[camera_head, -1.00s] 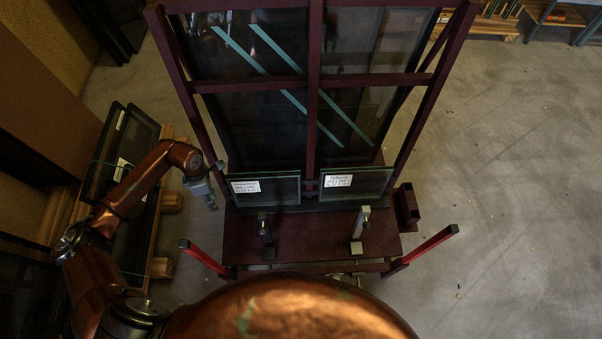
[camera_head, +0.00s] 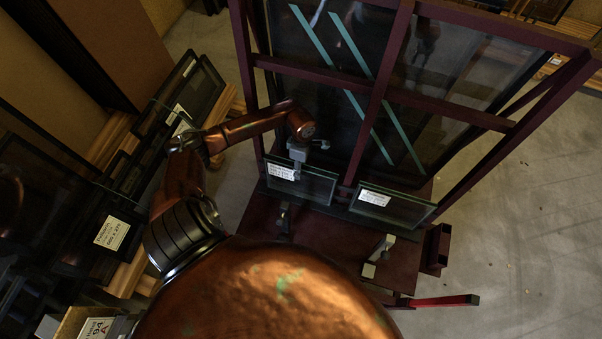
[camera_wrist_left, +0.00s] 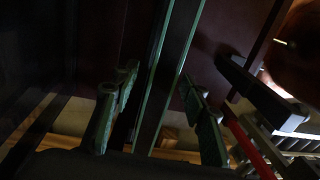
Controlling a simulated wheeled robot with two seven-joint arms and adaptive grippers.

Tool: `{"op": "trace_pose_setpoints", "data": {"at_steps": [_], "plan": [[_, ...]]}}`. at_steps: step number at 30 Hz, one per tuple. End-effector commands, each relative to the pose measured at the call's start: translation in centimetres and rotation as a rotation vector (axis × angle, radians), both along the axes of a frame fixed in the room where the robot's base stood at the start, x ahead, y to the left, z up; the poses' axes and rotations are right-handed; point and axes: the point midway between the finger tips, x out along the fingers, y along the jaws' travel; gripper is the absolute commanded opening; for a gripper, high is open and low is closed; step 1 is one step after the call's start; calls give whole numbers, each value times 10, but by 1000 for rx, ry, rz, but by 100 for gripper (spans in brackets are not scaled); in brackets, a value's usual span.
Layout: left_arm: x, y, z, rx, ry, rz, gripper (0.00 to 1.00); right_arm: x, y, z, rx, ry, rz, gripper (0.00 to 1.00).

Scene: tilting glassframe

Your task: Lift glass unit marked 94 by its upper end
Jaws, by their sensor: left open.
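Two small glass units with white labels stand on the dark red tilting frame's ledge, a left one (camera_head: 312,188) and a right one (camera_head: 393,207). Their label print is too small to read, so I cannot tell which is marked 94. My left gripper (camera_head: 297,172) is at the left unit's upper edge, partly covering it. In the left wrist view, the open fingers of my left gripper (camera_wrist_left: 158,95) stand either side of the unit's two pale green edges (camera_wrist_left: 166,75), apparently with gaps. My right gripper is out of view.
The frame's upright bars (camera_head: 382,90) and large pane (camera_head: 455,65) rise behind the units. Metal clamps (camera_head: 377,255) stand on the ledge before them. Dark glass panels lean on wooden racks (camera_head: 128,270) at left. A label reading 94 A (camera_head: 97,328) shows at bottom left.

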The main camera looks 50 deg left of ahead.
Motion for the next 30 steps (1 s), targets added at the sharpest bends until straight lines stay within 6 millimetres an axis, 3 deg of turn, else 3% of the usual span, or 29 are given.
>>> {"op": "trace_pose_setpoints", "data": {"at_steps": [4, 13, 30], "plan": [[-2, 0, -18, -1, 0, 1, 41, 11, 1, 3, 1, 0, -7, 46], [-2, 1, -20, 1, -2, 3, 41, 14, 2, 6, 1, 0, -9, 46], [-3, 1, -20, 1, -1, 4, 1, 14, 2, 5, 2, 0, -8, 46]]}}
